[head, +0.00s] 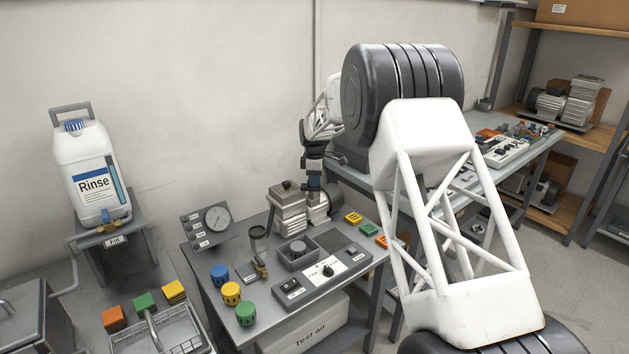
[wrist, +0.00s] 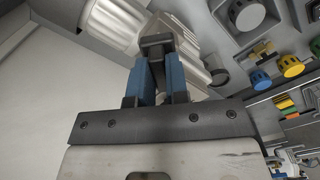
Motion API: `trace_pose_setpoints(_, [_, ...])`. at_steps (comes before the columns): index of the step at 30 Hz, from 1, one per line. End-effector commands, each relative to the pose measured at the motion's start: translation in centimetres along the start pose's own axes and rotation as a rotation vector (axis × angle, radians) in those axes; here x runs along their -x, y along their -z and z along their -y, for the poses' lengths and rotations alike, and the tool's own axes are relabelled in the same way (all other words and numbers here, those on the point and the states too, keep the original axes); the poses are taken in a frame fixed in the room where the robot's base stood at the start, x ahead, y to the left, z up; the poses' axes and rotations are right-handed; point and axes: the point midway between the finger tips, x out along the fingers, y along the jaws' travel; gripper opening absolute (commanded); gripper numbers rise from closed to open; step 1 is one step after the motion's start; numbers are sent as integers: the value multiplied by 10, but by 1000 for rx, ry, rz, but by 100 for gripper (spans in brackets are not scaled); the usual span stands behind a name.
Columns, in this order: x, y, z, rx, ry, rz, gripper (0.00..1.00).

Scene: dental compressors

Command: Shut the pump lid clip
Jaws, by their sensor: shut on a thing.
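The pump (head: 289,214) is a light grey ribbed unit with a dark lid on top, at the back of the grey bench. In the wrist view its ribbed body (wrist: 195,40) fills the area beyond the fingers. My gripper (head: 315,190) points down at the pump's right side, by the round motor part. In the wrist view the blue-padded fingers of my gripper (wrist: 159,68) are close together on a small dark piece (wrist: 157,43), seemingly the lid clip. The fingers hide much of it, and I cannot tell its exact angle.
A gauge panel (head: 209,224), a switch box (head: 325,268) and blue, yellow and green knobs (head: 231,293) stand on the bench near the pump. A Rinse jug (head: 88,170) is at left. A second bench (head: 516,148) stands behind my arm.

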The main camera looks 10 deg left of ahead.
Motion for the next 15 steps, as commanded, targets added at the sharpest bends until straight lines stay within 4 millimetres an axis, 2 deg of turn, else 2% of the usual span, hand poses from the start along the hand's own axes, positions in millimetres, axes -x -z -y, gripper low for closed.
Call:
trace_pose_setpoints(2, [-1, 0, 0, 0, 1, 1, 0])
trace_pose_setpoints(3, [-1, 0, 0, 0, 1, 1, 18])
trace_pose_setpoints(7, [-1, 0, 0, 0, 1, 1, 38])
trace_pose_setpoints(8, [-1, 0, 0, 0, 1, 1, 40])
trace_pose_setpoints(15, [0, 0, 0, -1, 0, 0, 40])
